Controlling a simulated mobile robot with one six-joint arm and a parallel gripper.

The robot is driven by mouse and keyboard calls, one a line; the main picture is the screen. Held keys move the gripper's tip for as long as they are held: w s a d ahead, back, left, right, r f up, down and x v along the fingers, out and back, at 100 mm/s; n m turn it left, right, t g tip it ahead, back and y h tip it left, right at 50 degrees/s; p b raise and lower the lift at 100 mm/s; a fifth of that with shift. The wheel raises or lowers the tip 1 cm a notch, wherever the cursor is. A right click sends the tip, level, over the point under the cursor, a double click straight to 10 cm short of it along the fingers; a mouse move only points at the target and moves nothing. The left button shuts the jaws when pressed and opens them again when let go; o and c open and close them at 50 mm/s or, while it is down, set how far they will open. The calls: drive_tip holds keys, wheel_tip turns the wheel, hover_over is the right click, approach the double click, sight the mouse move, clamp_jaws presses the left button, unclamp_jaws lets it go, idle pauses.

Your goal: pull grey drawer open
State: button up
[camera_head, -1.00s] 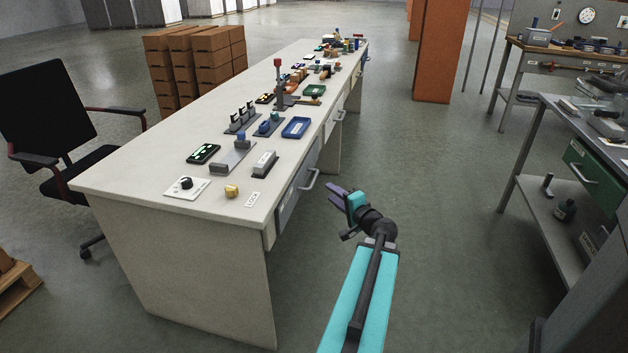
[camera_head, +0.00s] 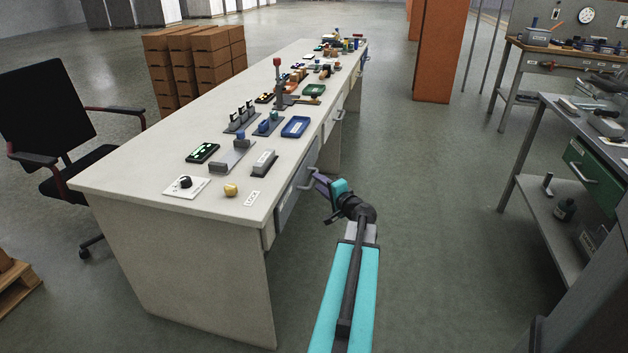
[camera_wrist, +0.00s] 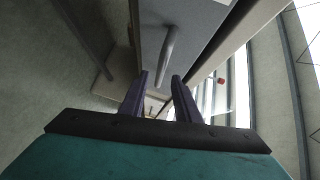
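The grey drawer (camera_head: 287,205) is in the right side of the long white bench, at its near end. Its front looks flush with the bench side, and a curved grey bar handle (camera_head: 308,181) sticks out from it. My gripper (camera_head: 318,182) is beside the handle, at about its height. In the wrist view the drawer front (camera_wrist: 196,22) fills the upper middle, with the handle (camera_wrist: 167,55) just beyond the fingers. My two purple fingers (camera_wrist: 160,85) are apart with a gap between them, and the handle's lower end lines up with that gap. I cannot tell whether they touch it.
The bench top (camera_head: 150,165) carries switches, trays and small parts. More drawers with handles (camera_head: 340,114) follow further along its side. A grey workbench with a green drawer (camera_head: 590,175) stands at right. The floor between is clear.

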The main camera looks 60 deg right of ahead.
drive_tip(key=shift+x, duration=2.5)
clamp_jaws()
